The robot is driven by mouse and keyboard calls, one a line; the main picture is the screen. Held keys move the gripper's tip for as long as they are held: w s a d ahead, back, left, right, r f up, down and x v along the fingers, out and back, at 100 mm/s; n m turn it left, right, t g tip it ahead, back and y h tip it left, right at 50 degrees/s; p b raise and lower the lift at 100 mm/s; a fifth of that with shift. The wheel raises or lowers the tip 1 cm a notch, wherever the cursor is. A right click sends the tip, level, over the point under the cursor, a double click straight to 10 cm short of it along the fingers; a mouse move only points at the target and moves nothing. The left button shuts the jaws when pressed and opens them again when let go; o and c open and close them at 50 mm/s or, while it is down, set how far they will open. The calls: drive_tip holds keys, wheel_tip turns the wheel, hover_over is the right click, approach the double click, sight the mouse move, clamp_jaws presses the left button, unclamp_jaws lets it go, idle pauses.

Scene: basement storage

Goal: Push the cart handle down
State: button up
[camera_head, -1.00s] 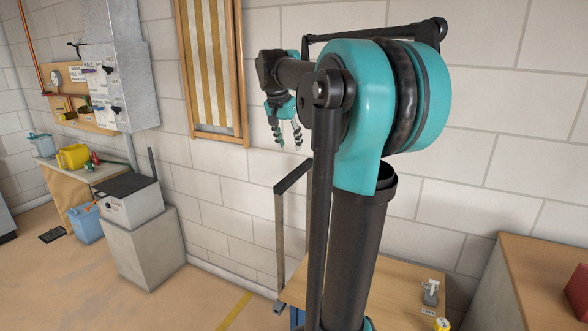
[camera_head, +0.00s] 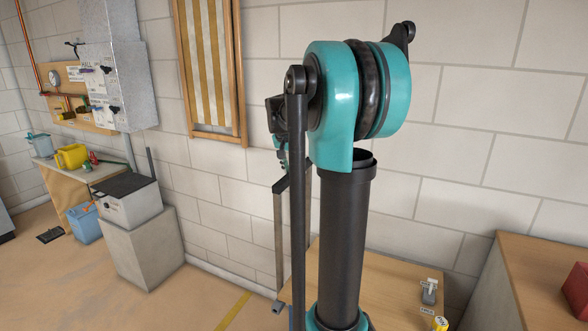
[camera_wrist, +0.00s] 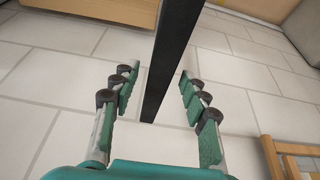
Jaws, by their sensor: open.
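The cart handle (camera_head: 279,235) is a dark upright frame with a short top bar, standing at the left end of the wooden cart top (camera_head: 390,285). My gripper (camera_head: 281,152) is at the handle's top bar, mostly hidden behind my own arm in the head view. In the wrist view, my gripper (camera_wrist: 158,74) has its two teal fingers spread apart. A dark bar (camera_wrist: 170,60), which looks like the handle, passes between them with gaps on both sides. I cannot tell the exact depth between fingers and bar.
A block wall stands close behind the cart. A wooden cabinet (camera_head: 540,260) is at far right. A grey box (camera_head: 130,200) on a pedestal stands left; floor between is clear.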

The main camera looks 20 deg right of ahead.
clamp_jaws()
idle(0.3)
wheel_tip(320, 180, down, 22)
drive_tip(key=shift+r, duration=0.2)
drive_tip(key=shift+s, duration=0.1)
idle(0.3)
unclamp_jaws()
